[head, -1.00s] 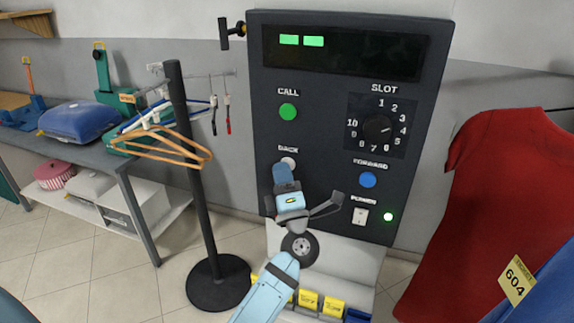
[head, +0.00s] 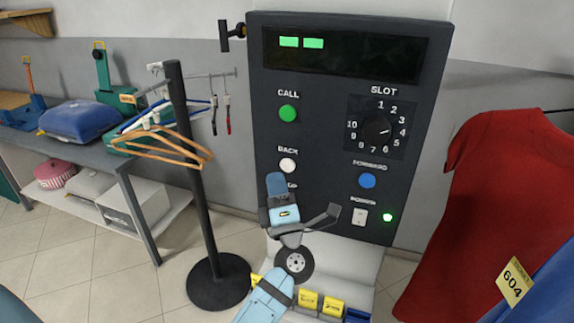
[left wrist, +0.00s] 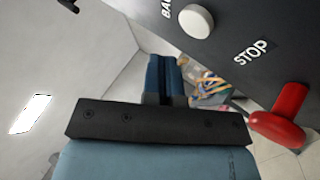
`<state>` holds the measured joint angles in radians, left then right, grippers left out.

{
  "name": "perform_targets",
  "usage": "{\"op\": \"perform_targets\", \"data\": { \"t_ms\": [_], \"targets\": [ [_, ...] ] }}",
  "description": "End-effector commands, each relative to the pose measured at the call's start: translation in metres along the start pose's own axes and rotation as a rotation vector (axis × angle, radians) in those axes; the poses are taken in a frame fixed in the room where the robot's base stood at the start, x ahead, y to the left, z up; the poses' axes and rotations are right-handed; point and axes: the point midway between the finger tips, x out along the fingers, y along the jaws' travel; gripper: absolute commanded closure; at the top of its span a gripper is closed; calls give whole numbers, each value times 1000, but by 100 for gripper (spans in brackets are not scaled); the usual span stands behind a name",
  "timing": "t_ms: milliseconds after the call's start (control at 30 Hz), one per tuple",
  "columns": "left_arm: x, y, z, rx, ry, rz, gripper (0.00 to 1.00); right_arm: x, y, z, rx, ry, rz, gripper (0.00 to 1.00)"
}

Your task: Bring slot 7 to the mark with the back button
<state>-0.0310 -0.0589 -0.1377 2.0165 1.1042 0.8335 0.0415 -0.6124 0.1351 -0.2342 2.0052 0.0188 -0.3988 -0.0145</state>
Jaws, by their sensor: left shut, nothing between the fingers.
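The white back button (head: 287,165) shows whole on the dark control panel (head: 330,110) in the head view. In the left wrist view the same button (left wrist: 197,21) stands out from the panel, apart from the fingers. My left gripper (head: 275,185) is shut and empty, just below the back button, covering part of the STOP label. Its fingers (left wrist: 165,78) also show shut in the left wrist view. The display (head: 345,50) has two lit green blocks at its left, with no readable number. The slot dial (head: 376,130) has its pointer toward the right, near 4. My right gripper is out of view.
The red stop button (left wrist: 280,120) shows in the left wrist view. The green call button (head: 288,112), blue forward button (head: 367,180) and power switch (head: 360,216) with a lit green lamp are nearby. A hanger stand (head: 195,180) stands left; a red garment (head: 465,200) hangs right.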

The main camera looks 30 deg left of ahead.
Motion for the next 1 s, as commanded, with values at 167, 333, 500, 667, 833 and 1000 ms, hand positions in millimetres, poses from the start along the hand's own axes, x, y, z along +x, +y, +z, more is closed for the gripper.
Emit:
{"op": "perform_targets", "data": {
  "t_ms": [167, 333, 500, 667, 833, 1000],
  "targets": [
    [-13, 9, -9, 1, -1, -3, 100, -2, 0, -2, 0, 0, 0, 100],
    [-21, 15, -15, 1, 0, -1, 100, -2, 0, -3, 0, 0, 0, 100],
    [-22, 16, -16, 0, 0, -1, 100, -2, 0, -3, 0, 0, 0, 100],
    [-22, 16, -16, 0, 0, -1, 100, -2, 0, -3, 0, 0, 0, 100],
    [-22, 16, -16, 0, 0, -1, 100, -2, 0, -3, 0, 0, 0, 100],
    [-22, 16, -16, 0, 0, -1, 100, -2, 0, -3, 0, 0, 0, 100]
  ]
}}
